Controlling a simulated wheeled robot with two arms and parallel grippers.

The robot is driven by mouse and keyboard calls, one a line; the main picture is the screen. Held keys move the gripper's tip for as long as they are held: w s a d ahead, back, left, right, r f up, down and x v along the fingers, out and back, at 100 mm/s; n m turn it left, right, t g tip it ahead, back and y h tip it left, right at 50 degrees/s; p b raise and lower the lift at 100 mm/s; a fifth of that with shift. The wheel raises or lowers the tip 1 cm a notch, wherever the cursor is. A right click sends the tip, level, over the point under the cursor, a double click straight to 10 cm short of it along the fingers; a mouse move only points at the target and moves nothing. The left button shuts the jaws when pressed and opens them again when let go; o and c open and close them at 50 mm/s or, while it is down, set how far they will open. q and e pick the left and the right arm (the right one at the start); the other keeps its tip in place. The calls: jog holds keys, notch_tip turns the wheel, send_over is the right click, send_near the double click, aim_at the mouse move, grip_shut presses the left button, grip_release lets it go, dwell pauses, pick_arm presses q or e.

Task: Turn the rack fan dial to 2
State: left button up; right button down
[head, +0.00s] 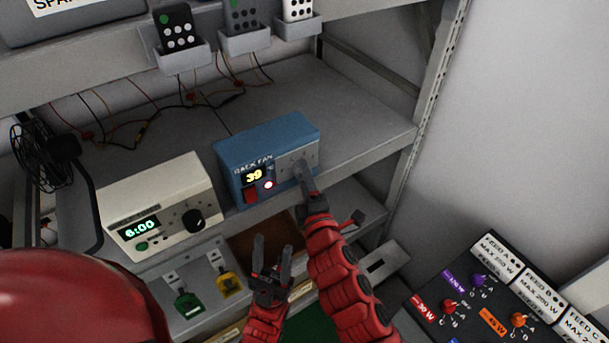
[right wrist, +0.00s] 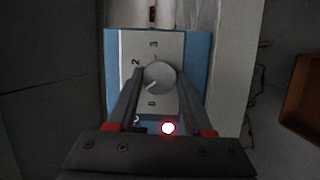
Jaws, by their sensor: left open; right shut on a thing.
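The blue rack fan box (head: 268,142) stands on the shelf, with a display reading 39, a red switch (head: 251,195) and a lit lamp (head: 269,184). My right gripper (head: 301,168) is at the right part of its front panel. In the right wrist view, its fingers (right wrist: 159,78) are shut on the round grey dial (right wrist: 159,74), one on each side. The marks 0, 2 and 3 show around the dial; the left finger covers the panel between 0 and 2. A pale line on the dial points to lower left, between 0 and 2. My left gripper (head: 272,250) is open and empty, below the shelf front.
A cream timer box (head: 155,207) reading 6:00, with a black knob, stands left of the fan box. A black feed panel (head: 480,300) with coloured plugs is at lower right. The shelf right of the fan box is clear.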

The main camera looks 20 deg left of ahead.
jog(key=shift+w+d+r+m+g+b, duration=0.1)
jog(key=shift+m+g+b, duration=0.75)
jog(key=shift+m, duration=0.9)
jog(key=shift+s+a+f+m+g+b, duration=0.1)
jog(key=shift+m+g+b, duration=0.45)
jog(key=shift+m+b, duration=0.85)
jog(key=shift+w+d+r+m+g+b, duration=0.1)
jog(key=shift+m+g+b, duration=0.6)
jog(key=shift+m, duration=1.35)
jog(key=shift+c, duration=1.5)
grip_release()
jog(key=shift+r, duration=0.1)
